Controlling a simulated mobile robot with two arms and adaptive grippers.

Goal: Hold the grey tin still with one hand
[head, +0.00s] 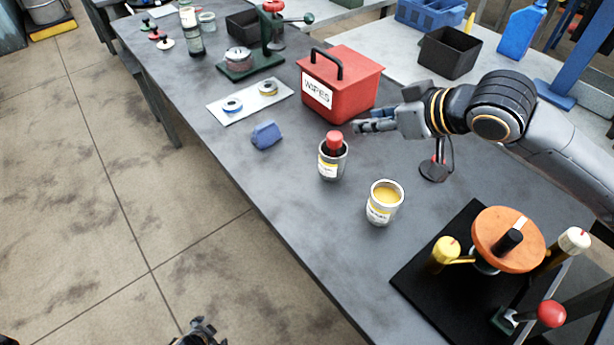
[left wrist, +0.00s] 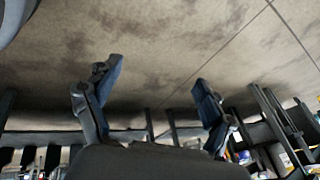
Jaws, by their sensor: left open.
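A grey tin (head: 331,166) with a white and yellow label stands upright on the dark table, with a red-topped dark item (head: 334,142) in its mouth. A second, paler tin (head: 382,210) holding something yellow stands nearer. I cannot tell for sure which of the two the task means. My right gripper (head: 358,127) points left, just right of and behind the red top, apparently apart from it. Its jaw gap is not clear. My left gripper (head: 202,332) is low at the bottom edge, off the table; in the left wrist view (left wrist: 158,74) it is open and empty over the floor.
A red WIPES box (head: 350,88) stands behind the grey tin. A blue lump (head: 266,134) and a white tray (head: 225,110) lie left of it. A black-based device with an orange disc (head: 490,232) is at the front right.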

